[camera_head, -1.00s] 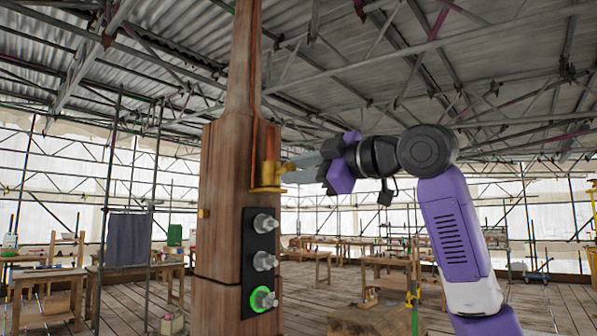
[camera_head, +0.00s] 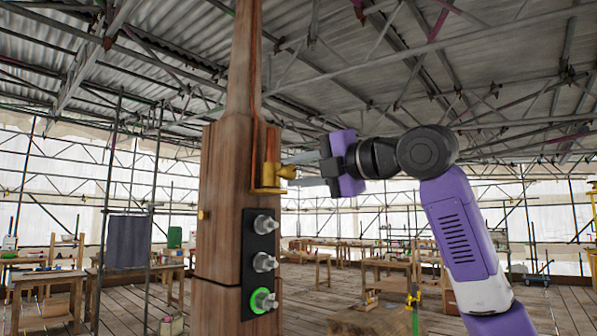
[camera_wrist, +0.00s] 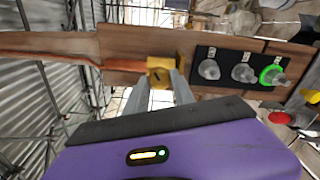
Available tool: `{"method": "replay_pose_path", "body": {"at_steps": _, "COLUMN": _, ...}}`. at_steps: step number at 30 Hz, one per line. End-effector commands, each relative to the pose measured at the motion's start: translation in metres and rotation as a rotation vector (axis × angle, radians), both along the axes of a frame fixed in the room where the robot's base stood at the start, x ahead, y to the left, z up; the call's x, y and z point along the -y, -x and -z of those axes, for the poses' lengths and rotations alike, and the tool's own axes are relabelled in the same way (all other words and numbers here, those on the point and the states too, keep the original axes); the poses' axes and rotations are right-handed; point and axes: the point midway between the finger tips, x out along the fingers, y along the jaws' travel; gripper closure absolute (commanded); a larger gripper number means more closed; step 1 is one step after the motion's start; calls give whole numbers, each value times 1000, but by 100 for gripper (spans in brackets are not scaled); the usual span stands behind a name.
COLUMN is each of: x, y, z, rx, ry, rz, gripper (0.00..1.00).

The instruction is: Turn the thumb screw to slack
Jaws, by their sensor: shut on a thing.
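A brass clamp (camera_head: 268,180) is fixed to the right face of the tall wooden spire post (camera_head: 222,185). Its small brass thumb screw (camera_head: 289,171) sticks out to the right. My gripper (camera_head: 287,172) reaches in from the right, with one grey finger above the screw and one below it, shut on the screw's head. In the wrist view the brass clamp (camera_wrist: 160,64) sits at the tips of my two fingers (camera_wrist: 164,82); the screw head is mostly hidden between them.
Below the clamp, a black panel (camera_head: 251,290) carries several grey knobs, the lowest ringed in glowing green (camera_head: 262,300). A copper-coloured strip (camera_head: 255,135) runs up the post from the clamp. Workbenches (camera_head: 130,275) and scaffolding stand farther back.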

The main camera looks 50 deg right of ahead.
Motion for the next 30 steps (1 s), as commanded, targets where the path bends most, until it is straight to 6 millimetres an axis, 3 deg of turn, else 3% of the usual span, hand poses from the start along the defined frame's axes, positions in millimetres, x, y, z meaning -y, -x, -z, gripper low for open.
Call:
{"method": "replay_pose_path", "body": {"at_steps": 18, "x": 0, "y": 0, "z": 2, "rx": 16, "ry": 585, "rz": -1, "gripper": 100}}
{"method": "replay_pose_path", "body": {"at_steps": 30, "x": 0, "y": 0, "z": 3, "rx": 24, "ry": 881, "rz": -4, "gripper": 100}}
